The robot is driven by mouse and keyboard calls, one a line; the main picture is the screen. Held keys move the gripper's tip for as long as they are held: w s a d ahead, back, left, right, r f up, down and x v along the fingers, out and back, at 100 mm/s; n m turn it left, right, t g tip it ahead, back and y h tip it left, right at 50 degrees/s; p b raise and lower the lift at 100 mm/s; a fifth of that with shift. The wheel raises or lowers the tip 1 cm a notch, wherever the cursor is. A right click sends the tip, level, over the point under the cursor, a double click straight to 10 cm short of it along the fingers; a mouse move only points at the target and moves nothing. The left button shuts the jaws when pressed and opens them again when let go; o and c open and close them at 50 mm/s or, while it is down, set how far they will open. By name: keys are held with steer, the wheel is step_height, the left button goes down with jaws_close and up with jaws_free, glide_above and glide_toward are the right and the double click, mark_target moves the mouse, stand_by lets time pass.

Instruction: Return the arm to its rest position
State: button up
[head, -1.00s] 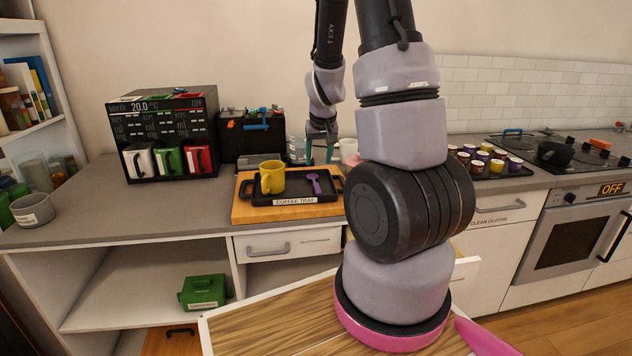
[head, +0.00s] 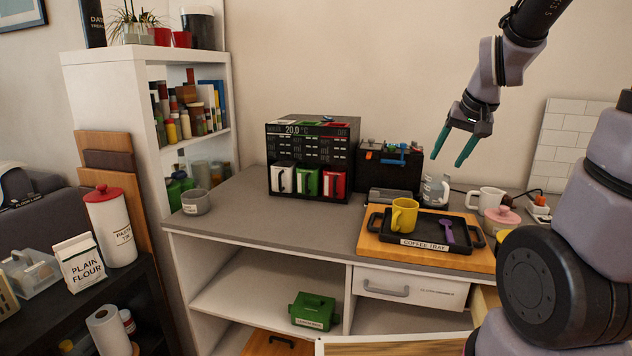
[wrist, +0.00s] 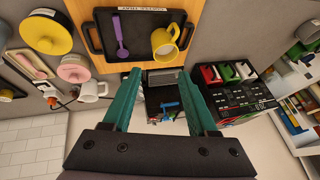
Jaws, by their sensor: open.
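My gripper (head: 462,146) is open and empty, with two teal fingers. In the head view it hangs in the air in front of the back wall, above the worktop and the coffee tray. In the wrist view the gripper (wrist: 160,95) shows its fingers apart with nothing held between them. The black coffee tray (head: 472,238) lies on a wooden board, with a yellow mug (head: 404,215) and a purple spoon (head: 446,231) on it. The tray also shows at the top of the wrist view (wrist: 137,48), clear of the fingers.
A white mug (head: 485,200) and pink pot (head: 501,219) stand right of the tray. A tall shelf (head: 100,85) rises at left. Air around the gripper is clear.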

steer(key=s+a+r, duration=0.3)
steer(key=s+r, duration=0.2)
steer(key=s, duration=0.2)
steer(key=s+a+r+t+y, duration=0.1)
steer(key=s+a+r, duration=0.1)
steer(key=s+r, duration=0.3)
steer(key=s, duration=0.2)
steer(key=shift+s+a+r, duration=0.15)
steer(key=shift+s+a, duration=0.15)
steer(key=shift+a, duration=0.1)
